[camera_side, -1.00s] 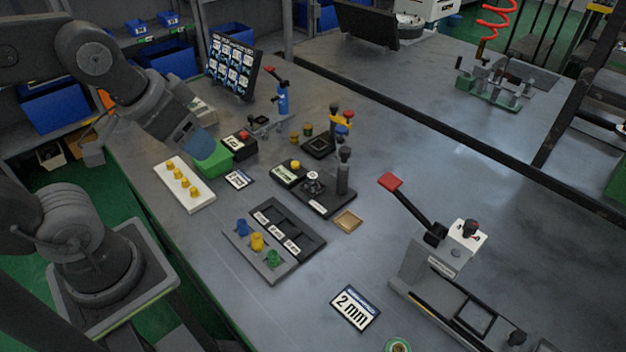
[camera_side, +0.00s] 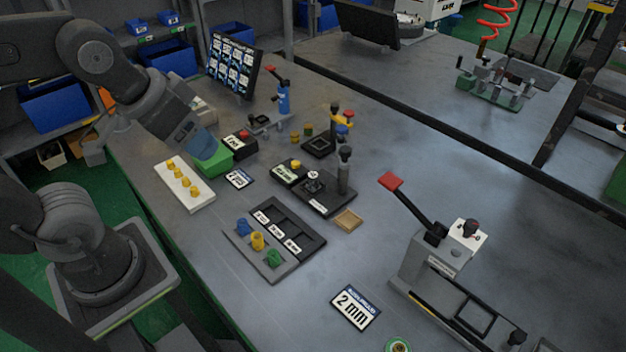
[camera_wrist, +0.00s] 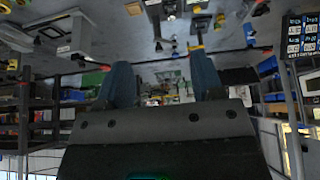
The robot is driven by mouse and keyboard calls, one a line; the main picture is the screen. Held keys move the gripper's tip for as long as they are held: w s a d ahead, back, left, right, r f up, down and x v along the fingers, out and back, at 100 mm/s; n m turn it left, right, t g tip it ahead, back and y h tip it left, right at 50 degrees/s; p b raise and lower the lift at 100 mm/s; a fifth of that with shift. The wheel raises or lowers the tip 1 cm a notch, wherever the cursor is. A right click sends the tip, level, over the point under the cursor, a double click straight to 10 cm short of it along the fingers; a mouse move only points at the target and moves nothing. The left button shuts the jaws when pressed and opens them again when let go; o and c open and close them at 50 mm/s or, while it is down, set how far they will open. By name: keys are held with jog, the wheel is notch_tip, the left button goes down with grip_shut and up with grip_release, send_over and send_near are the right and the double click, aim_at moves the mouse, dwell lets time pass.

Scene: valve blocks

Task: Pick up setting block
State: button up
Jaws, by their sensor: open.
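My gripper (camera_side: 203,147) has blue fingers and hangs at the left side of the bench, over or just behind a green box (camera_side: 217,164). In the wrist view my gripper (camera_wrist: 163,80) has its two fingers well apart with nothing between them. I cannot tell for sure which piece is the setting block. A grey plate (camera_side: 240,250) carries a blue piece (camera_side: 243,228), a yellow piece (camera_side: 257,241) and a green piece (camera_side: 273,259), all away from my gripper. Beside it is a black tray (camera_side: 315,240) with labelled pockets.
A white block (camera_side: 196,200) with several yellow knobs lies below my gripper. A red-handled clamp fixture (camera_side: 430,262) stands at the right. A "2 mm" card (camera_side: 354,307) lies at the front. A wooden square (camera_side: 347,221) lies mid-bench. The bench between card and tray is clear.

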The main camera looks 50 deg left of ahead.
jog(key=n+g, duration=0.6)
jog(key=n, duration=1.4)
send_over(313, 175)
notch_tip(313, 175, down, 13)
jog(key=f, duration=0.8)
jog(key=shift+s+a, duration=0.1)
jog(key=shift+a, duration=0.2)
jog(key=shift+d+f, duration=0.15)
jog(key=shift+f, duration=1.3)
jog(key=shift+d+f, duration=0.1)
jog(key=shift+f, duration=1.3)
jog(key=shift+c, duration=0.4)
grip_shut()
